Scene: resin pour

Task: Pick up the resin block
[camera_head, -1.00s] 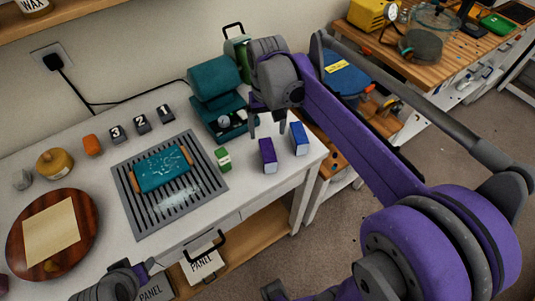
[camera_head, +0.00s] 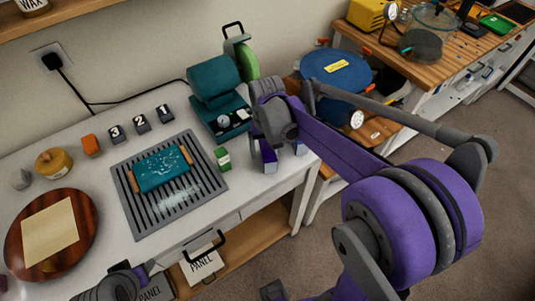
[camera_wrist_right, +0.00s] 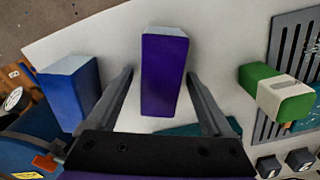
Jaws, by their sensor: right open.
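A purple block (camera_wrist_right: 164,75) with a pale top stands on the white table. It lies between the two fingers of my right gripper (camera_wrist_right: 160,78) in the right wrist view, with gaps on both sides. My right gripper (camera_head: 274,148) is open and low over this block in the head view, where it hides much of the purple block (camera_head: 269,167). A blue block (camera_wrist_right: 68,92) stands beside it, outside the fingers. A teal slab (camera_head: 161,169) with wooden edges lies on a grey slotted grate. My left gripper (camera_head: 138,272) is at the bottom edge, its fingers unclear.
A green and white block (camera_wrist_right: 277,92) stands close on the other side; it also shows in the head view (camera_head: 223,158). A teal machine (camera_head: 218,97) stands behind. Small numbered blocks (camera_head: 142,123) are at the back. The table's front right edge is near my right gripper.

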